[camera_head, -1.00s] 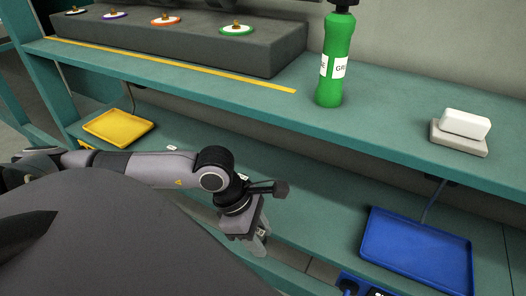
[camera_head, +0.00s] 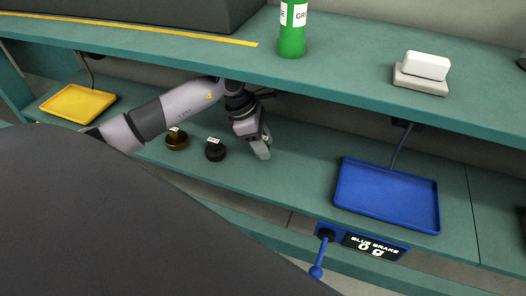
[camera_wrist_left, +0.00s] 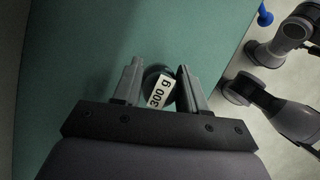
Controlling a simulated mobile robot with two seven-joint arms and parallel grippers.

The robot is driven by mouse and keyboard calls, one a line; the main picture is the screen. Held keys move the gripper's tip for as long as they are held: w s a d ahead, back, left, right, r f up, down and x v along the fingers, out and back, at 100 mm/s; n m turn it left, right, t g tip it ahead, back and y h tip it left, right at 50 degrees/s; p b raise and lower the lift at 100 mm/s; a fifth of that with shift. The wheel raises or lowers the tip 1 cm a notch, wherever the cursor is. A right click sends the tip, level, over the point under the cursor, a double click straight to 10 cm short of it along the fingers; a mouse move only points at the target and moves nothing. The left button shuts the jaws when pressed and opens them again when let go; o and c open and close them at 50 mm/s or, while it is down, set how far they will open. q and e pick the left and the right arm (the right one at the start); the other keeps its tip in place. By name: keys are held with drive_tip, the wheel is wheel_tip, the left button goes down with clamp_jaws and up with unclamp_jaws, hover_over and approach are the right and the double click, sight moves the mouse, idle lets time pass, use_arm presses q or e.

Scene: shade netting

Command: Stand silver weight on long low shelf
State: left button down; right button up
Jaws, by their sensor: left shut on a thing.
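My left gripper (camera_head: 262,148) is above the lower teal shelf (camera_head: 290,190), to the right of two standing weights and left of the blue tray. It is shut on a small weight with a pale label reading 300 g, seen between the fingers (camera_wrist_left: 160,82) in the left wrist view. The weight's body (camera_wrist_left: 153,71) looks dark grey there and is partly hidden by its label, so its silver colour is hard to tell. I cannot tell whether its base touches the shelf. My right gripper is not in view.
A blue tray (camera_head: 345,195) lies right, a yellow tray (camera_head: 78,103) far left. The upper shelf (camera_head: 340,65) overhangs, with a green bottle (camera_head: 291,38) on it. Shelf between gripper and blue tray is clear.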

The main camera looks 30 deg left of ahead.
sight(213, 144)
use_arm(q)
drive_tip(key=shift+f, duration=1.7)
drive_tip(key=shift+f+b, duration=0.1)
drive_tip(key=shift+b, duration=0.25)
drive_tip(key=c, duration=1)
unclamp_jaws()
drive_tip(key=shift+f, duration=0.1)
drive_tip(key=shift+c, duration=0.2)
drive_tip(key=o, duration=0.4)
drive_tip(key=shift+a+r, duration=0.1)
drive_tip(key=shift+r, duration=0.35)
drive_tip(key=p+v, duration=0.1)
drive_tip(key=v, duration=0.4)
drive_tip(key=shift+a, duration=0.15)
drive_tip(key=s+a, duration=0.1)
drive_tip(key=a, duration=0.2)
drive_tip(key=s+a, duration=0.2)
drive_tip(key=a, duration=0.1)
drive_tip(key=s+a, duration=0.2)
drive_tip(key=a, duration=0.1)
drive_tip(key=shift+s+f+b, duration=0.1)
drive_tip(key=shift+f+b, duration=0.2)
drive_tip(key=shift+s+a, duration=0.35)
drive_tip(key=shift+a, duration=0.25)
